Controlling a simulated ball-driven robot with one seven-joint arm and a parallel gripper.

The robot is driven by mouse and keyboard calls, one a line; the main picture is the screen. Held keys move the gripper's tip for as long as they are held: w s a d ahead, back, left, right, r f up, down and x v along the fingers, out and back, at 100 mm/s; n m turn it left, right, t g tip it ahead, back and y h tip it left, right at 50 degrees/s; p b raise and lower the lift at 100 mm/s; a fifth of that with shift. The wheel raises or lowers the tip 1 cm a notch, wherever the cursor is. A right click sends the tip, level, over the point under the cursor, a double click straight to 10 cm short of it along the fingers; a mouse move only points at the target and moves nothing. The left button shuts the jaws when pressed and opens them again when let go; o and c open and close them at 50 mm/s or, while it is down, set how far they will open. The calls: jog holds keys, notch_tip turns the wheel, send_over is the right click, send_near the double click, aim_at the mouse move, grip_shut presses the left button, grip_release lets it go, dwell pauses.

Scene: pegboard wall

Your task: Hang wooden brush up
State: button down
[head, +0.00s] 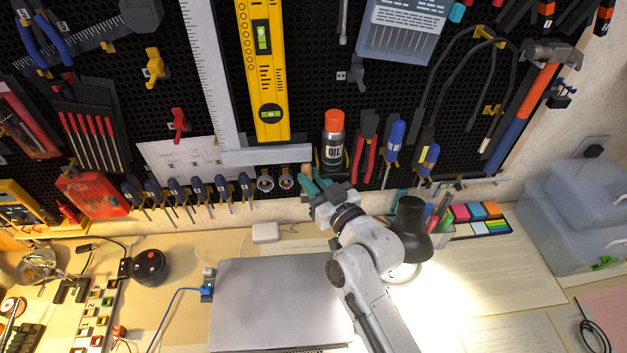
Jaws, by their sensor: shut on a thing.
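My gripper (315,184) is at the lower edge of the pegboard, left of and below the oil can. Its teal fingers are shut on a small tan piece (306,169), which looks like part of the wooden brush. Most of the brush is hidden, and I cannot tell whether it touches the board. Empty-looking hooks show on the black pegboard (290,155): a yellow one (154,67) and a red one (179,123) at the left.
Several screwdrivers (199,190) hang to the left. A closed laptop (275,300) and a black lamp (411,225) stand on the desk below.

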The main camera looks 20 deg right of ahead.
jog(key=c, duration=0.8)
grip_release()
jog(key=shift+c, duration=0.2)
jog(key=s+d+b, duration=0.2)
jog(key=s+b, duration=0.1)
jog(key=s, duration=0.7)
jog(key=s+d+f+g, duration=0.1)
jog(key=s+f+g, duration=0.3)
jog(key=s+f, duration=0.1)
jog(key=s+f+g+h, duration=0.1)
jog(key=s+f+g, duration=0.3)
jog(key=s+f, duration=0.2)
jog(key=s+d+f+g, duration=0.1)
jog(key=s+f+g, duration=0.3)
jog(key=s+f, duration=0.2)
jog(key=shift+d+m+h, duration=0.35)
jog(key=shift+m+h, duration=0.05)
jog(key=s+d+g, duration=0.1)
jog(key=s, duration=0.2)
jog(key=s+f+m+g, duration=0.1)
jog(key=s+g, duration=0.1)
jog(key=s, duration=0.1)
jog(key=s+d+g+h, duration=0.1)
jog(key=s, duration=0.2)
jog(key=shift+s+d+f+m+g, duration=0.15)
jog(key=shift+d+f+m+g, duration=0.15)
jog(key=shift+g, duration=0.1)
